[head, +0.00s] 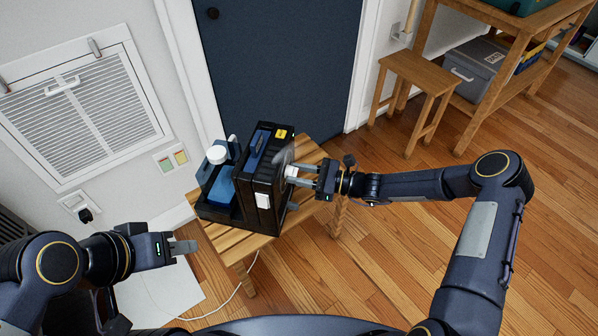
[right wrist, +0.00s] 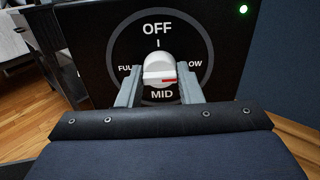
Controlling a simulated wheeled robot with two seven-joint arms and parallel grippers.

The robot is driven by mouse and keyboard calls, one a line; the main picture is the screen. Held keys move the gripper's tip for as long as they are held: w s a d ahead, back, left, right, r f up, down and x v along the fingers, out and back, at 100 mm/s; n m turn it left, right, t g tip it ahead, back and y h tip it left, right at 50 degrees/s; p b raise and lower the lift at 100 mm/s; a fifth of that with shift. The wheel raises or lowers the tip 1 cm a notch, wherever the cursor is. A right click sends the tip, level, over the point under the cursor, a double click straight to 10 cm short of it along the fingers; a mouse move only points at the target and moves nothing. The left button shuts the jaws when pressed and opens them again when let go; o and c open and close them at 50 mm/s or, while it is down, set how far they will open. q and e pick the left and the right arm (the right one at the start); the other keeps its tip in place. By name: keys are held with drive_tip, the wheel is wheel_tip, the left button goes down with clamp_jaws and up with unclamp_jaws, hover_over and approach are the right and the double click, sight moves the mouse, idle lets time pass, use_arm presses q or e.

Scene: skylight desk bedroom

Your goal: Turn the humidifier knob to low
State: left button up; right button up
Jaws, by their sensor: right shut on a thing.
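The humidifier (head: 258,205) is a black box on a small slatted wooden table (head: 232,240). In the right wrist view its dial face (right wrist: 121,55) reads OFF at top, LOW at right, MID at bottom and FULL at left. The white knob (right wrist: 158,66) sits at the dial's centre, with a red mark on its lower right part, running towards the right. My right gripper (right wrist: 158,88) is shut on the knob, one finger at each side. It also shows in the head view (head: 296,176). My left gripper (head: 184,247) is apart from the humidifier, seen edge-on.
A blue and black tank part with a white cap (head: 217,154) stands beside the humidifier. A white cord (head: 238,290) runs over the floor to a wall outlet. A wooden stool (head: 420,72) and shelf stand at upper right. The wooden floor at right is clear.

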idle(0.5)
drive_tip(key=o, duration=1)
drive_tip(key=shift+d, duration=0.1)
drive_tip(key=v, duration=0.7)
drive_tip(key=shift+s+d+p, duration=0.1)
drive_tip(key=shift+d+p, duration=0.2)
